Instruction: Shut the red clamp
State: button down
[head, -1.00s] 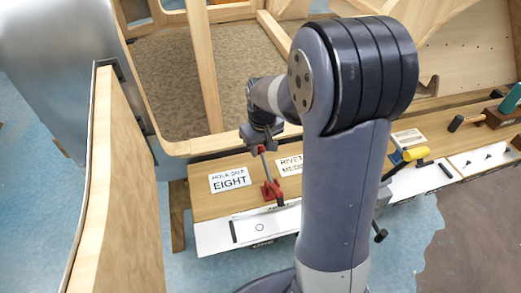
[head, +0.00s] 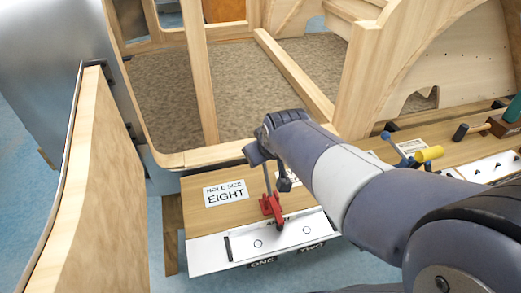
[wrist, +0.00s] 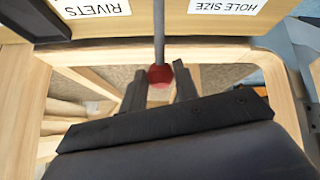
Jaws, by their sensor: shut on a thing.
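The red clamp (head: 271,207) sits at the front edge of the wooden bench, right of the "HOLE SIZE EIGHT" sign, its grey lever standing up, nearly upright. My gripper (head: 263,160) is at the lever's upper end in the head view. In the wrist view my gripper (wrist: 157,84) has its dark fingers on both sides of the lever's red round tip (wrist: 160,76), shut on it, with the grey rod (wrist: 159,35) running away from it. The clamp's red base is outside the wrist view.
The "HOLE SIZE EIGHT" sign (head: 226,193) lies left of the clamp. A tall wooden panel (head: 85,190) stands at the left, and wooden frame members (head: 200,75) rise behind the bench. A yellow-handled tool (head: 428,154) lies farther right.

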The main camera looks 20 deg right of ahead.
jog(key=shift+s+f, duration=0.1)
jog(key=shift+s, duration=0.15)
jog(key=c, duration=1.1)
grip_release()
jog(key=shift+s+r+p, duration=0.1)
jog(key=shift+r+p, duration=0.25)
jog(key=shift+r, duration=0.15)
jog(key=p+v, duration=0.7)
jog(key=v, duration=0.3)
jog(key=shift+f, duration=0.15)
